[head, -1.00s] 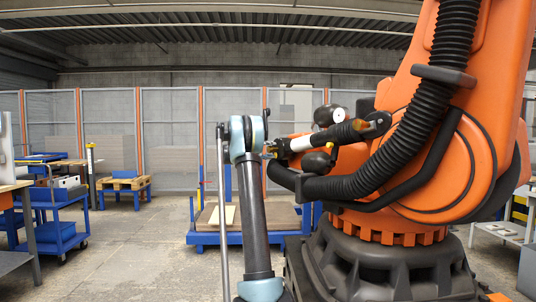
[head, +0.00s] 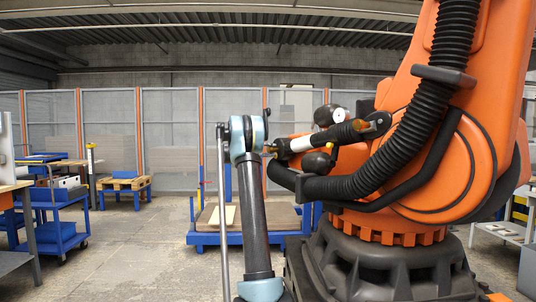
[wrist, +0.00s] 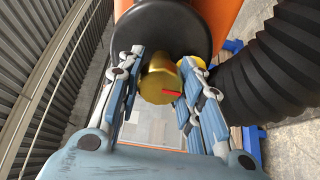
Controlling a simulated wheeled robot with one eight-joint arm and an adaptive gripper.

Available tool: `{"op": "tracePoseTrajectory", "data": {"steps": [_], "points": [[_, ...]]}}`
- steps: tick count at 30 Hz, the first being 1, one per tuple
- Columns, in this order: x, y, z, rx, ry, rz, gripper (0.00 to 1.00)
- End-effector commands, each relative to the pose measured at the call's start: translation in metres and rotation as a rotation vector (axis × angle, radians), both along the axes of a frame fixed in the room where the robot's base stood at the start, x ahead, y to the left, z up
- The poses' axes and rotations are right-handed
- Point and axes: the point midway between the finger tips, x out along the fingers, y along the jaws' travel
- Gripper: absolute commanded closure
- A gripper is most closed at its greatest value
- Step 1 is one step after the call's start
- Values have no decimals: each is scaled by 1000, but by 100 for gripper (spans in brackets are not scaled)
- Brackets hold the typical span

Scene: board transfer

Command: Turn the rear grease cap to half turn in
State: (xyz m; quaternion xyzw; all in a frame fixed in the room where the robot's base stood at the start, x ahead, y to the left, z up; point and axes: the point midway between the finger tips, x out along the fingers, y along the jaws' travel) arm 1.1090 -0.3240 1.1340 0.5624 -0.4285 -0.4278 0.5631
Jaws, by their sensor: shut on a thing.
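In the wrist view a gold, faceted grease cap (wrist: 158,84) with a red mark on its lower right sits just below a round black end piece (wrist: 155,28). My gripper (wrist: 163,74) is shut on this cap, one jointed finger on each side. The right finger overlaps a further gold part, so I cannot make out its full shape. In the head view my upright arm hides most of my gripper, beside the small fittings on the orange robot (head: 450,185).
A thick black ribbed hose (wrist: 275,65) runs close to the right of my gripper. In the head view a blue cart (head: 205,238) stands behind my arm, and a wire fence (head: 170,130) lines the back. The floor at left centre is clear.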

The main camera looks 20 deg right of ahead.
Motion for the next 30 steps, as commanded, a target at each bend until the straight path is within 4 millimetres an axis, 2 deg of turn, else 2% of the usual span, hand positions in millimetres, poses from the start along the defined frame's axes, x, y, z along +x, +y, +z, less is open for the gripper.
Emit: {"op": "tracePoseTrajectory", "data": {"steps": [7,8,10,11,23,26,30], "points": [[0,0,-2,4,1,-1,90],[0,0,-2,4,1,-1,64],[0,0,-2,4,1,0,48],[0,0,-2,4,1,0,46],[-1,4,-1,2,1,0,46],[-3,13,-1,2,1,0,46],[-9,37,-1,2,1,3,46]]}}
